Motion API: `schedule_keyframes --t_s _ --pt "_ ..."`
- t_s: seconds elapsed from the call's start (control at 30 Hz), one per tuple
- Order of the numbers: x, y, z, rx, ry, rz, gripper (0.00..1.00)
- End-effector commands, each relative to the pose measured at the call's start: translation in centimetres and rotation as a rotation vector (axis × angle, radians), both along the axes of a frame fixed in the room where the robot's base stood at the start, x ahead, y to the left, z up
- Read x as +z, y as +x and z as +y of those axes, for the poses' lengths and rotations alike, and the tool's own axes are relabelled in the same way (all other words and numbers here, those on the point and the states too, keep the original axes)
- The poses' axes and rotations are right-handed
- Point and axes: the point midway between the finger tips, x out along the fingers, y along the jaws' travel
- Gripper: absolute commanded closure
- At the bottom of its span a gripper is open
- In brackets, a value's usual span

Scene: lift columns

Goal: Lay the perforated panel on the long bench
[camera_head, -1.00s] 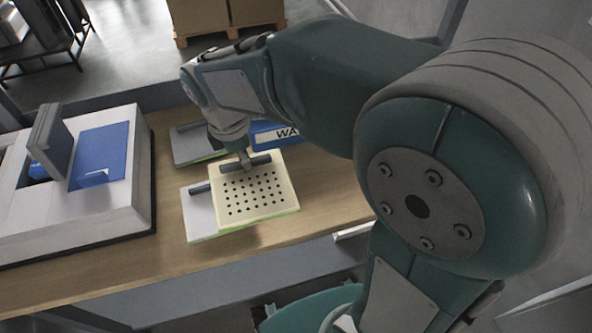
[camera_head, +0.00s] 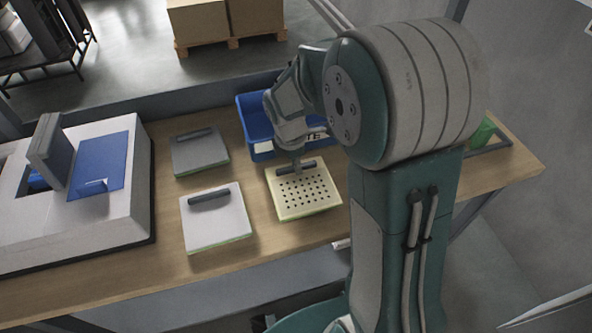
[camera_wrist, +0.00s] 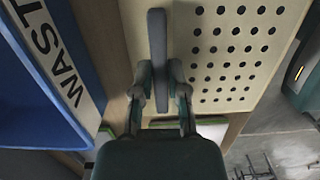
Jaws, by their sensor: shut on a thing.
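The perforated panel (camera_head: 301,197) is a cream square plate with rows of dark holes and a dark bar handle. My gripper (camera_head: 296,165) is shut on that handle from above. In the wrist view, my gripper's fingers (camera_wrist: 160,88) straddle the bar, and the panel (camera_wrist: 205,103) extends to the right of it. The panel is over the wooden long bench (camera_head: 165,215), in front of the blue bin. I cannot tell whether its underside touches the bench top.
A white plate (camera_head: 214,225) and a grey plate (camera_head: 202,155), both with dark handles, lie left of the panel. A blue bin (camera_head: 262,147) marked WASTE stands behind it. A white machine (camera_head: 120,205) fills the bench's left. A green object (camera_head: 483,131) is at the right end.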

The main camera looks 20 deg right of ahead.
Motion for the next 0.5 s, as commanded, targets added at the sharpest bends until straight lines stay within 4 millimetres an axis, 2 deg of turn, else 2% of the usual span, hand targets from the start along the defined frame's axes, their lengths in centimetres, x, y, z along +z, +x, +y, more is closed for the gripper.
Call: schedule_keyframes --t_s 0.03,0.17,0.5 --pt "-1.0 -0.1 0.1 0.001 0.000 0.006 1.00" --pt "-2.4 -0.1 0.1 0.002 0.000 0.003 1.00" --pt "-2.8 -0.1 0.2 0.001 0.000 0.002 1.00"
